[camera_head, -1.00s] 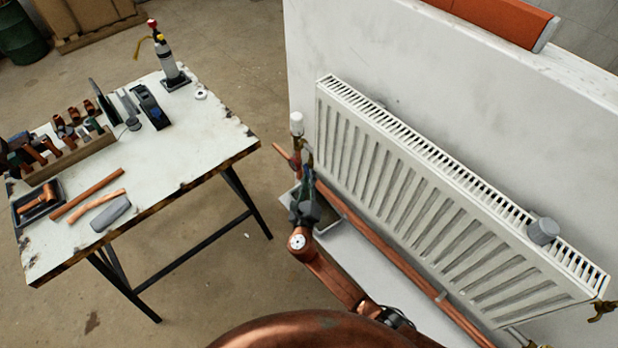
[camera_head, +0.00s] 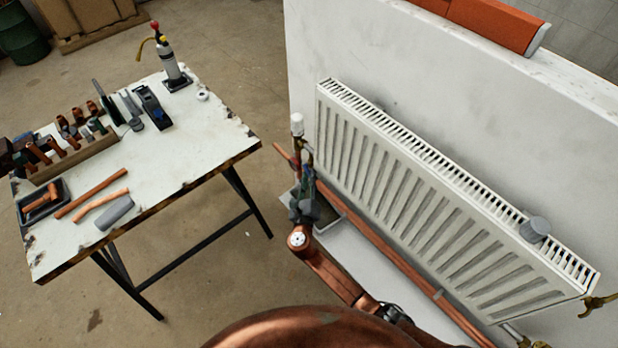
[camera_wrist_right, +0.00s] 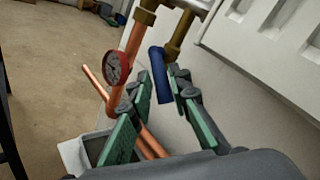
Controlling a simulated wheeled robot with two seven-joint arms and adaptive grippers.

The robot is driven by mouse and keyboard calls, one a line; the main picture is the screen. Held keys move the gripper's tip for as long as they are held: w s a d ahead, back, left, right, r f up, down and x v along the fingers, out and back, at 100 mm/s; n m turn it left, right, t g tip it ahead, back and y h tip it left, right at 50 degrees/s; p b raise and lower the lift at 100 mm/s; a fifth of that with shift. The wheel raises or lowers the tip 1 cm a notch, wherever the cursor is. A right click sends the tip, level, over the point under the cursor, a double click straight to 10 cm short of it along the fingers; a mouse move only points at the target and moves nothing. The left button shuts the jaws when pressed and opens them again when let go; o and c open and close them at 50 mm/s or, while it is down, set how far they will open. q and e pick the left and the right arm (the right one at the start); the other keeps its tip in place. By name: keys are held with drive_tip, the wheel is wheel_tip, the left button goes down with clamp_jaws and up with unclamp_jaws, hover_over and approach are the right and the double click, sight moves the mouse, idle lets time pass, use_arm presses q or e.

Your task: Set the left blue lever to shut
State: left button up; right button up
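The blue lever (camera_wrist_right: 160,75) hangs beside the pipes in the right wrist view, its near end toward me. My right gripper (camera_wrist_right: 160,86) is open, with green-padded fingers on either side of the lever; whether either fingertip touches it I cannot tell. In the head view my right gripper (camera_head: 306,176) reaches to the pipework at the radiator's left end, and there it hides the lever. The valve body behind the lever is mostly out of sight. I cannot make out my left gripper in either view.
A red-rimmed gauge (camera_wrist_right: 117,68) sits on the copper pipe just left of the fingers. The white radiator (camera_head: 420,200) is close on the right, with a grey cylinder (camera_head: 534,229) on top. A grey tray (camera_head: 326,214) lies below. The worktable (camera_head: 190,150) stands left, with clear floor between.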

drive_tip(key=shift+o, duration=1.2)
drive_tip(key=s+a, duration=0.2)
drive_tip(key=s, duration=1)
drive_tip(key=shift+r, duration=0.25)
